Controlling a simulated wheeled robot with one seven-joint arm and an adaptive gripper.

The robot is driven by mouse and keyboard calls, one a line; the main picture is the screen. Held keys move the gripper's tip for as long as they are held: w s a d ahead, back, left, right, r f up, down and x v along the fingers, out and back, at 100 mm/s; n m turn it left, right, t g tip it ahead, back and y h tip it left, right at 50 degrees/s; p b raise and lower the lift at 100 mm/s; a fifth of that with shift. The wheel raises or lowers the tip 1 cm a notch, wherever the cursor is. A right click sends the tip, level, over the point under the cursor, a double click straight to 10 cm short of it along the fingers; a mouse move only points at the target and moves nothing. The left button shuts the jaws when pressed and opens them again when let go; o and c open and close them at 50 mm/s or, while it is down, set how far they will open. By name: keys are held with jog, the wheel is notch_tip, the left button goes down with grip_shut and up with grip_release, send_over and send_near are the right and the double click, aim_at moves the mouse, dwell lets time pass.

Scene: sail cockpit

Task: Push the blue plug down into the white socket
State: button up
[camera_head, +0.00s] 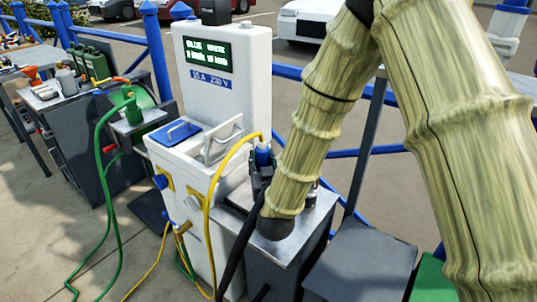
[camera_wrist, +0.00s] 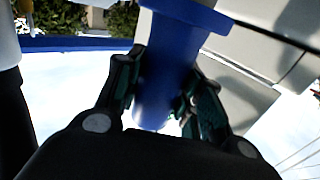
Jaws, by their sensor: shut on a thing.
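The blue plug (camera_head: 263,155) is in my gripper (camera_head: 262,172), with a yellow cable arching from its top. In the wrist view the blue plug (camera_wrist: 168,80) stands between the two fingers of my gripper (camera_wrist: 165,82), which are shut on it from both sides. The gripper and plug are just right of the white power pedestal (camera_head: 225,80), apart from its top ledge. A raised lid frame (camera_head: 222,140) stands on that ledge, beside a closed blue lid (camera_head: 180,131). I cannot make out the white socket's opening; the raised lid may hide it.
The yellow cable (camera_head: 211,200) loops down in front of the pedestal. A grey metal-topped cabinet (camera_head: 285,240) stands below my gripper. A green hose (camera_head: 101,150) and reel lie left. Blue railings (camera_head: 290,72) run behind.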

jog(key=s+a+r+p, duration=0.2)
jog(key=s+r, duration=0.1)
jog(key=s, duration=0.4)
jog(key=shift+s+r, duration=0.2)
jog(key=shift+r, duration=0.2)
jog(key=shift+f, duration=0.15)
